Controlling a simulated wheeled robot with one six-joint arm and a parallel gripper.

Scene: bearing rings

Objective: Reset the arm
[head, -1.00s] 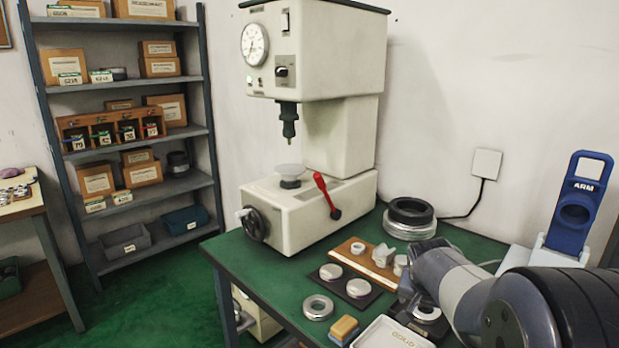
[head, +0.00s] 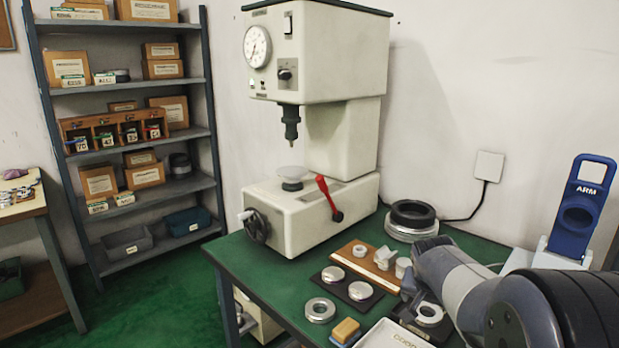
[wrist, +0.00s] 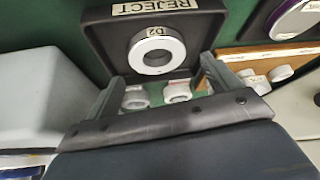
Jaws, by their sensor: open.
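My arm reaches in from the lower right of the head view, over the green bench (head: 275,290). My gripper (wrist: 162,72) shows in the wrist view with its two fingers spread apart and nothing between them. Past the fingertips, a steel ring marked D2 (wrist: 178,50) lies flat in the black tray labelled REJECT (wrist: 100,32). The ring (head: 430,311) and tray (head: 408,323) also show in the head view beside my forearm, partly covered. My fingers are mostly hidden there.
A hardness tester (head: 340,50) stands at the back of the bench. A dark mat with two discs (head: 359,291), a wooden board (head: 354,246), a loose ring (head: 320,310), a yellow-topped block (head: 346,330) and a white tray (head: 370,343) crowd the front. A blue ARM stand (head: 577,215) is at right.

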